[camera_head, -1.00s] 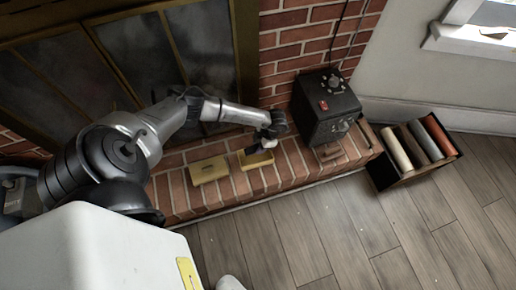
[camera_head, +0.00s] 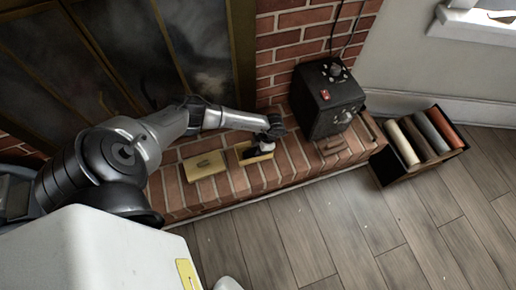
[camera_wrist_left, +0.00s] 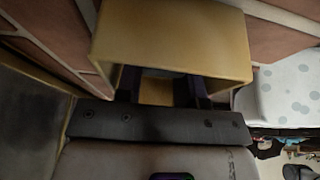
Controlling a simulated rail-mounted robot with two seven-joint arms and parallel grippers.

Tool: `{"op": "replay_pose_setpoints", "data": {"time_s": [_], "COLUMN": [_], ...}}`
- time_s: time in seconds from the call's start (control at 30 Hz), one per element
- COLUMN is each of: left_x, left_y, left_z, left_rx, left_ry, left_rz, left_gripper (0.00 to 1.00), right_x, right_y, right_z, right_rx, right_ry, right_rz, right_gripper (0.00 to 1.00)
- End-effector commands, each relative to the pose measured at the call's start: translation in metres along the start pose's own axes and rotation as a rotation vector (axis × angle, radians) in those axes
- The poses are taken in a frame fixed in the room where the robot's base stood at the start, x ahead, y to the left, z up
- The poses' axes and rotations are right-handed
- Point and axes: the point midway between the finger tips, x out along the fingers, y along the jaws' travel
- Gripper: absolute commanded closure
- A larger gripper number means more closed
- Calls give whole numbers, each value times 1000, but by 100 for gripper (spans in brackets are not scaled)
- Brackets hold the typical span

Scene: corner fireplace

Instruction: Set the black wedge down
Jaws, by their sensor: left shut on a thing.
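My left gripper (camera_head: 265,148) reaches down over a yellow open box (camera_head: 257,159) on the brick hearth. In the left wrist view, its dark fingers (camera_wrist_left: 160,90) go down inside the rim of the yellow box (camera_wrist_left: 172,35). The gripper is shut on a small dark piece, the black wedge (camera_head: 251,152), which shows only as a dark patch at the box. The fingers and wrist hide most of it, and I cannot tell whether it touches the box floor. My right gripper is not in view.
A second yellow box (camera_head: 204,166) sits left on the brick hearth (camera_head: 285,172). A dark crate (camera_head: 396,176) of rolls stands on the wooden floor.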

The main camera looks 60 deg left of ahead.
Motion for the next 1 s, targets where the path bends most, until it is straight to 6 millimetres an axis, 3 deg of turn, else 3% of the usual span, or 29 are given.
{"op": "replay_pose_setpoints", "data": {"time_s": [0.1, 0.13, 0.23, 0.57, 1.0], "left_x": [2, 3, 2, -1, -82], "left_y": [0, 0, 0, 0, 0], "left_z": [1, 1, 1, 0, -1], "left_rx": [0, 0, 0, 0, 0], "left_ry": [0, 0, 0, -1, -2], "left_rz": [0, 0, 0, 0, 1], "left_gripper": [87, 64, 54, 54, 54], "right_x": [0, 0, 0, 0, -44], "right_y": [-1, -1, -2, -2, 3], "right_z": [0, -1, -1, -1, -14], "right_rx": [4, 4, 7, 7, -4], "right_ry": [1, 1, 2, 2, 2], "right_rz": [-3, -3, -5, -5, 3], "right_gripper": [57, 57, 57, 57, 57]}}
